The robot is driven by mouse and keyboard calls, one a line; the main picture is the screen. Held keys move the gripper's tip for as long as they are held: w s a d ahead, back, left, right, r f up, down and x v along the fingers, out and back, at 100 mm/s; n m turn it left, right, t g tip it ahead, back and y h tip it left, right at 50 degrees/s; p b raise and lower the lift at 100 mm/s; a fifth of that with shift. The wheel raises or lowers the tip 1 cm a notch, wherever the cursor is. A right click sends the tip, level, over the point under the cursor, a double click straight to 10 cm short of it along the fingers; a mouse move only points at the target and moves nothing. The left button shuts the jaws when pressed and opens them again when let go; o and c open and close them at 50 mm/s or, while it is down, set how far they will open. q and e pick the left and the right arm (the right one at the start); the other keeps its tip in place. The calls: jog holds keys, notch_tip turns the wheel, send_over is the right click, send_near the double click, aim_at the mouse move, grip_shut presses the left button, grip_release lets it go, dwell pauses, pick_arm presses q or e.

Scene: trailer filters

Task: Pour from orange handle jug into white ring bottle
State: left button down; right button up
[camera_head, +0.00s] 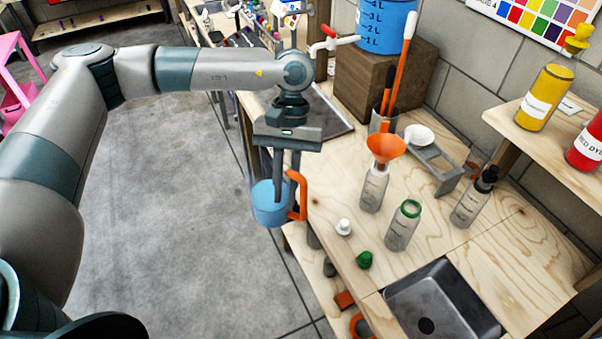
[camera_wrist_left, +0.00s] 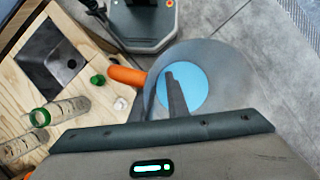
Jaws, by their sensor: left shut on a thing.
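The orange handle jug (camera_head: 267,207) has blue liquid in it and an orange handle (camera_head: 301,196). My left gripper (camera_head: 285,190) is shut on it and holds it upright off the left edge of the bench, over the floor. The wrist view looks down into the jug (camera_wrist_left: 215,65), with the blue liquid at its bottom and my left gripper (camera_wrist_left: 172,92) at its near side. My right gripper is out of view.
Near the funnel bottle stand a green-ringed bottle (camera_head: 403,228) and a black-topped bottle (camera_head: 474,200). A white cap (camera_head: 343,227) and green cap (camera_head: 364,260) lie near the edge. A sink (camera_head: 443,303) is in front; a grey stand (camera_head: 436,168) and wooden box (camera_head: 372,88) are behind.

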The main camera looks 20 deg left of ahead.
aim_at(274, 200)
pick_arm(q)
jog(key=shift+s+a+r+m+y, duration=0.1)
jog(key=shift+s+a+m+y, duration=0.2)
jog(key=shift+s+m, duration=0.4)
jog(key=shift+s+a+r+m+y, duration=0.1)
jog(key=shift+s+a+m+y, duration=0.25)
jog(key=shift+s, duration=0.5)
jog(key=shift+s+d, duration=0.1)
